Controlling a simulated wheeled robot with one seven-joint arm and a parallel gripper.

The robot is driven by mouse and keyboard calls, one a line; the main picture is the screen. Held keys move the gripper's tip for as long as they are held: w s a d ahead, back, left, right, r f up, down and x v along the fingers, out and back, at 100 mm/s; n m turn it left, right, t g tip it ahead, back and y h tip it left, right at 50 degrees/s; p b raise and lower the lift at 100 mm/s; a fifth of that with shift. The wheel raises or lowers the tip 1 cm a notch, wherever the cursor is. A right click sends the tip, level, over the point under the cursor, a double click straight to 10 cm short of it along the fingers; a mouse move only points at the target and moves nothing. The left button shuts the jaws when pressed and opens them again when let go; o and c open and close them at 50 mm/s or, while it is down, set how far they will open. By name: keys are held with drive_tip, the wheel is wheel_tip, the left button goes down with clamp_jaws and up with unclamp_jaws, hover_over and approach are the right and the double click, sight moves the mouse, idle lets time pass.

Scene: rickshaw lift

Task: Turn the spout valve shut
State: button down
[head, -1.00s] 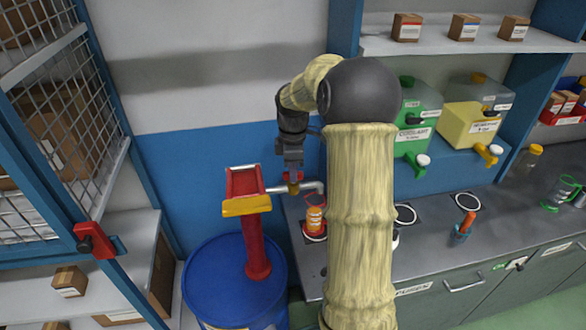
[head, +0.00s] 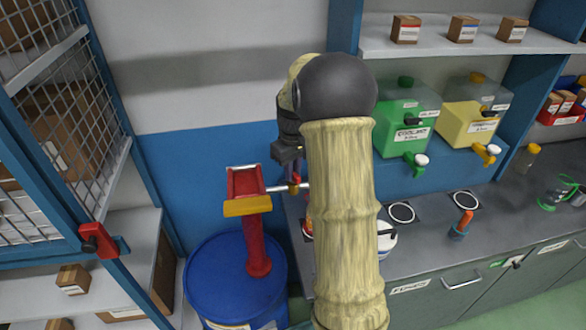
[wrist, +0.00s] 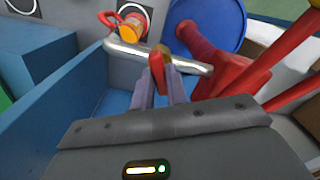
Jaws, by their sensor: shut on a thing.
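The spout valve has a small red lever (head: 296,179) on the silver spout pipe (head: 275,189), beside the red hand pump (head: 256,235). In the wrist view, the red lever (wrist: 157,74) stands between my two grey fingers, with a brass-coloured valve body (wrist: 163,52) just beyond on the bent silver pipe (wrist: 184,65). My gripper (head: 292,178) is shut on the lever; in the wrist view its fingers (wrist: 160,82) close on both sides of it. My arm hides the spout's outer end in the head view. From these views I cannot tell the valve's exact angle.
The pump stands on a blue drum (head: 222,285). An orange-topped container (wrist: 130,30) is by the pipe's end. A grey counter (head: 430,240) is at right, with green (head: 405,120) and yellow (head: 470,120) tanks behind. A wire-mesh cabinet door (head: 75,120) stands left.

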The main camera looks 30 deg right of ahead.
drive_tip(key=m, duration=0.5)
drive_tip(key=shift+w+r+m+p, duration=0.1)
drive_tip(key=shift+r+m+p, duration=0.05)
drive_tip(key=shift+m+p, duration=0.15)
idle(0.4)
drive_tip(key=c, duration=1.4)
unclamp_jaws()
wheel_tip(320, 180, up, 17)
drive_tip(key=b, duration=0.2)
drive_tip(key=shift+r, duration=0.15)
drive_tip(key=shift+a, duration=0.1)
